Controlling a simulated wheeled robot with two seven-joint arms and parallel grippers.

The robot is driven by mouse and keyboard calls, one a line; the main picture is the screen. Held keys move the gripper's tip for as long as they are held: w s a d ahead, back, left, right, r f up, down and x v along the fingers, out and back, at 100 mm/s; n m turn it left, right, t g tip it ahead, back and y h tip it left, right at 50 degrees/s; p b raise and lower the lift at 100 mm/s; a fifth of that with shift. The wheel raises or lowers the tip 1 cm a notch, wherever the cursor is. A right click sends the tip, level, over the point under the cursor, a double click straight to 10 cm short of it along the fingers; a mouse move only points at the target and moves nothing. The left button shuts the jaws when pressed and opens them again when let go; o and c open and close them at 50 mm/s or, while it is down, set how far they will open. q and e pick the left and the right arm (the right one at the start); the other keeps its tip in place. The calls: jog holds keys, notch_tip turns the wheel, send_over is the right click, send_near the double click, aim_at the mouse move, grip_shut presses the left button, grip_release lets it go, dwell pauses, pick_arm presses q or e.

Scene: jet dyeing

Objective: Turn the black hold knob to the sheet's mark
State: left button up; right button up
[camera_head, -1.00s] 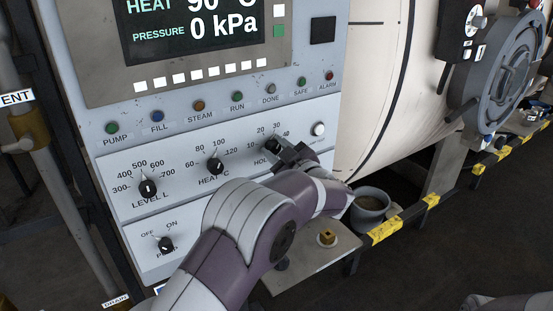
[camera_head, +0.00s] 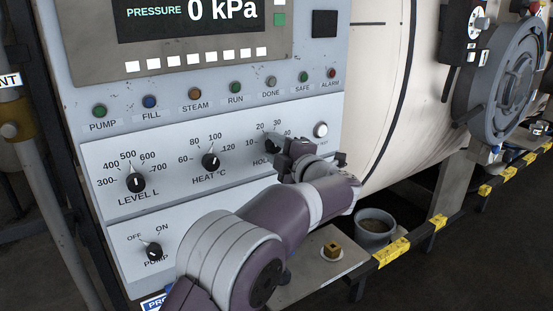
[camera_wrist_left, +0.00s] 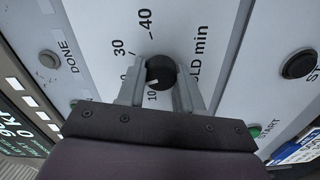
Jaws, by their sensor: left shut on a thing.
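The black hold knob (camera_head: 272,143) is on the lower white panel, under the minute scale, partly hidden by my left gripper (camera_head: 281,150). In the left wrist view the knob (camera_wrist_left: 161,71) sits between the two grey fingers of my left gripper (camera_wrist_left: 162,88), which is shut on it. The knob's white pointer line faces the low end of the scale, by the 10. The 30 and 40 marks also show. A sheet with a blue heading (camera_head: 157,302) is cut off at the bottom edge; its mark cannot be read. My right gripper is out of view.
The heat knob (camera_head: 210,161), level knob (camera_head: 135,182) and pump knob (camera_head: 153,250) are to the left. A white button (camera_head: 320,130) is close on the right. A grey pot (camera_head: 374,227) and a small brass piece (camera_head: 332,250) sit below right.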

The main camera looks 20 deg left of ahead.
pick_arm(q)
jog(key=shift+n+b, duration=0.5)
jog(key=shift+n, duration=0.2)
jog(key=o, duration=1)
jog(key=shift+o, duration=0.2)
jog(key=v, duration=1.2)
jog(key=shift+s+d, duration=0.2)
jog(key=shift+d, duration=0.05)
